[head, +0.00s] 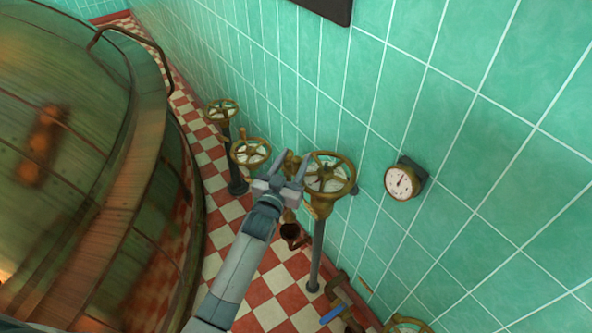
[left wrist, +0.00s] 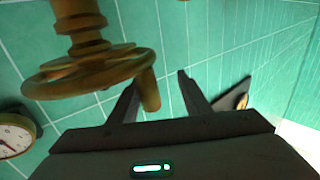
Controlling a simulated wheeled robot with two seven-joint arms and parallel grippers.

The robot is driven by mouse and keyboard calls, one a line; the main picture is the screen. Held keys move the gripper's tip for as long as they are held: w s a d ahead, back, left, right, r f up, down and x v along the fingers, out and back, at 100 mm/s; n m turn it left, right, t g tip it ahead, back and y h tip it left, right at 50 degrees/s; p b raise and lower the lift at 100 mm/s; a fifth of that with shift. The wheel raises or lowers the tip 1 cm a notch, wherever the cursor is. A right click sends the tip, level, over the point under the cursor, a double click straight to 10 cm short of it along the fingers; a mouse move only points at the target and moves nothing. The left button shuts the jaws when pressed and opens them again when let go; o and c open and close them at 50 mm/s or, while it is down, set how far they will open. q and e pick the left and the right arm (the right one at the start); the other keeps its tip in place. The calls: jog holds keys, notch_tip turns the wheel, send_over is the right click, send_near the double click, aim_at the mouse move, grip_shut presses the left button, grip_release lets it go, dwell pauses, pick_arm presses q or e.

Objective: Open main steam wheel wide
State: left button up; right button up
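A brass valve wheel (head: 343,186) stands on a tall post by the wall, just right of my left gripper (head: 293,162). No label shows which wheel is the main steam one. In the left wrist view the wheel (left wrist: 85,76) appears from close up, with a peg handle (left wrist: 150,92) at its rim. My left gripper (left wrist: 160,82) is open. The peg shows between its two fingers, nearer the left one; I see a gap to the right finger and cannot tell whether the left touches. My right gripper is not in view.
Two more valve wheels, one (head: 251,152) nearer and one (head: 222,110) farther, stand to the left; another (head: 405,326) shows at the bottom. A gauge (head: 401,182) hangs on the green tiled wall. A large copper kettle (head: 75,130) fills the left. Checkered floor (head: 275,283) lies between.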

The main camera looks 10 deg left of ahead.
pick_arm(q)
jog(key=shift+s+a+r, duration=0.1)
jog(key=shift+s+d+p, duration=0.2)
jog(key=shift+s+p, duration=0.2)
jog(key=shift+s, duration=0.25)
jog(key=shift+s+d+p, duration=0.25)
jog(key=shift+s, duration=0.35)
jog(key=shift+s+d+p, duration=0.2)
jog(key=shift+s+p, duration=0.05)
jog(key=shift+s, duration=0.3)
jog(key=p, duration=0.3)
send_near(296, 168)
jog(key=shift+d, duration=2.2)
jog(key=s+d+p, duration=0.1)
jog(key=s+d, duration=0.1)
jog(key=s, duration=0.4)
